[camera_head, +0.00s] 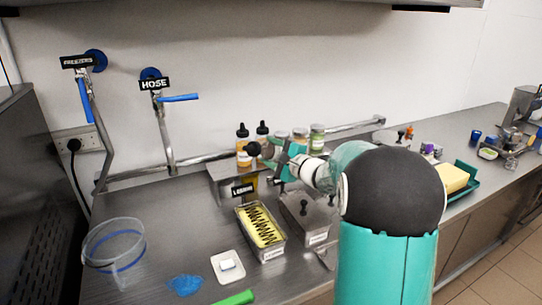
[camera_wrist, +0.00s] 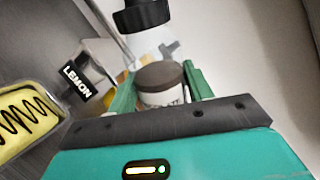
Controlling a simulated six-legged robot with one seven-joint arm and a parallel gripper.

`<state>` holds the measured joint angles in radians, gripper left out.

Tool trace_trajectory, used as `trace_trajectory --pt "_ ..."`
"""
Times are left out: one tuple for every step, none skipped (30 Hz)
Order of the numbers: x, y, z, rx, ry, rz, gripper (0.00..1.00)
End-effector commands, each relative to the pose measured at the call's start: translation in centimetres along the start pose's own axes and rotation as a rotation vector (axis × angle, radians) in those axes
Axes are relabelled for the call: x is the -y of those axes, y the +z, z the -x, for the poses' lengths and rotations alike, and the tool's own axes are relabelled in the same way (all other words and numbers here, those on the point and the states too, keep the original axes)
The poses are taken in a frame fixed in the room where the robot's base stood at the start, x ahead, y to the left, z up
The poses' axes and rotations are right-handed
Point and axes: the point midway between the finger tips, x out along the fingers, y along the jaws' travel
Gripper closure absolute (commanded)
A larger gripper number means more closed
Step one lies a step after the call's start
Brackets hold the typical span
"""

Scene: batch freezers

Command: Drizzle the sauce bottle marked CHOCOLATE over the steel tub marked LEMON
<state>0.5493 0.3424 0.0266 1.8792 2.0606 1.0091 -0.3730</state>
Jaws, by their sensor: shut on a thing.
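The steel tub marked LEMON (camera_head: 263,238) stands on the counter, filled with yellow, with a dark zigzag line across the top. It also shows at the left of the wrist view (camera_wrist: 28,118), beside a black LEMON sign (camera_wrist: 77,82). My gripper (camera_head: 284,158) is above and behind the tub, to its right. It is shut on a sauce bottle, whose dark end (camera_head: 254,149) points left in the head view. In the wrist view, a brown-topped thing with a white label (camera_wrist: 160,82) shows between the green fingers; its lettering is mostly hidden, so CHOCOLATE cannot be read.
A second steel tub (camera_head: 309,219) stands right of the LEMON tub. Bottles (camera_head: 243,147) and jars (camera_head: 317,139) stand on the shelf behind. A clear round container (camera_head: 114,252), a white dish (camera_head: 228,267) and a blue heap (camera_head: 186,286) are at the left front.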

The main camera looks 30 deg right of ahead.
Motion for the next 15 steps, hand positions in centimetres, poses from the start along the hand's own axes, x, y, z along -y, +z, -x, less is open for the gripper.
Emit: trace_trajectory --pt "0.16 0.07 0.0 0.0 -0.001 -0.01 0.73" --pt "0.19 0.07 0.0 0.0 -0.001 -0.014 0.73" --pt "0.19 0.08 0.0 0.0 -0.001 -0.017 0.73" --pt "0.2 0.07 0.0 0.0 -0.001 -0.017 0.73" --pt "0.19 0.07 0.0 0.0 -0.001 -0.017 0.73" --pt "0.19 0.07 0.01 0.0 -0.001 -0.017 0.73" --pt "0.19 0.07 0.0 0.0 -0.001 -0.016 0.73" --pt "0.19 0.07 0.0 0.0 -0.001 -0.016 0.73" --pt "0.2 0.07 0.01 0.0 -0.001 -0.017 0.73" --pt "0.23 0.08 0.01 0.0 -0.001 -0.021 0.73" --pt "0.28 0.11 0.01 0.0 -0.001 -0.029 0.73" --pt "0.4 0.16 0.01 0.0 -0.002 -0.043 0.73" --pt "0.5 0.2 0.01 0.0 -0.002 -0.06 0.73" --pt "0.63 0.26 0.02 0.0 -0.002 -0.079 0.73" --pt "0.81 0.34 0.02 0.0 -0.002 -0.107 0.73"
